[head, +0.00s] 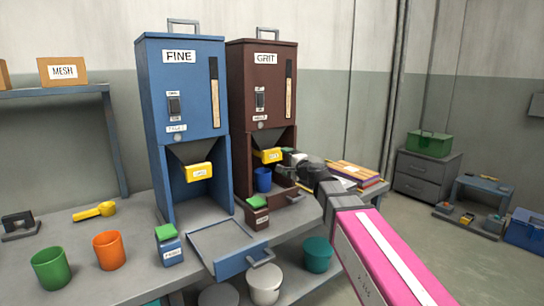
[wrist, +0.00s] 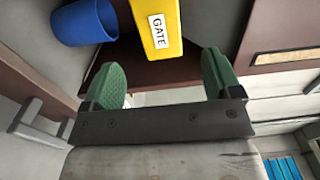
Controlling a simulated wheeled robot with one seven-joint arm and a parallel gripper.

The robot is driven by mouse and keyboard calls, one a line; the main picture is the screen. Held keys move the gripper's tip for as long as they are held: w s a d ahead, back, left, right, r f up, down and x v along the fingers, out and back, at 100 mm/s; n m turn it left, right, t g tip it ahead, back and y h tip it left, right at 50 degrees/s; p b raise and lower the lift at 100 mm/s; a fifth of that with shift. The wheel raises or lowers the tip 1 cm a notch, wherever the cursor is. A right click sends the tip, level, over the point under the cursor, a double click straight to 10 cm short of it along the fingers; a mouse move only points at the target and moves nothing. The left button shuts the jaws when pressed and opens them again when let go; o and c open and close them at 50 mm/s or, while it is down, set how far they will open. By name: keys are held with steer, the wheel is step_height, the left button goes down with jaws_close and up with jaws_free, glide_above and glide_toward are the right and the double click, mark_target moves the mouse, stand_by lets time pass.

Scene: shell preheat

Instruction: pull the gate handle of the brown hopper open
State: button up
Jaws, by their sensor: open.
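The brown hopper (head: 262,85), labelled GRIT, stands right of the blue FINE hopper. Its yellow gate handle (head: 267,156) sits under the chute at the front, partly hidden by my gripper (head: 288,157) on its right. In the wrist view the handle (wrist: 155,28), marked GATE, lies just beyond and between the green fingertips of my gripper (wrist: 162,68). The fingers are apart and nothing is held; the handle looks clear of both pads. A blue cup (head: 263,179) is below the handle; it also shows in the wrist view (wrist: 82,22).
The blue hopper (head: 187,85) has its own yellow gate (head: 199,172). A small brown box with a green lid (head: 257,212) and a drawn-out blue-fronted tray (head: 225,245) are in front. Orange (head: 108,250) and green (head: 51,268) cups stand at left. Books (head: 352,175) lie behind my arm.

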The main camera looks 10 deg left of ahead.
mark_target(274, 156)
steer(key=x, duration=0.9)
steer(key=shift+w+a, duration=0.15)
steer(key=shift+a, duration=0.1)
steer(key=c, duration=1.3)
steer(key=v, duration=0.5)
steer(key=shift+f, duration=0.1)
steer(key=o, duration=1.3)
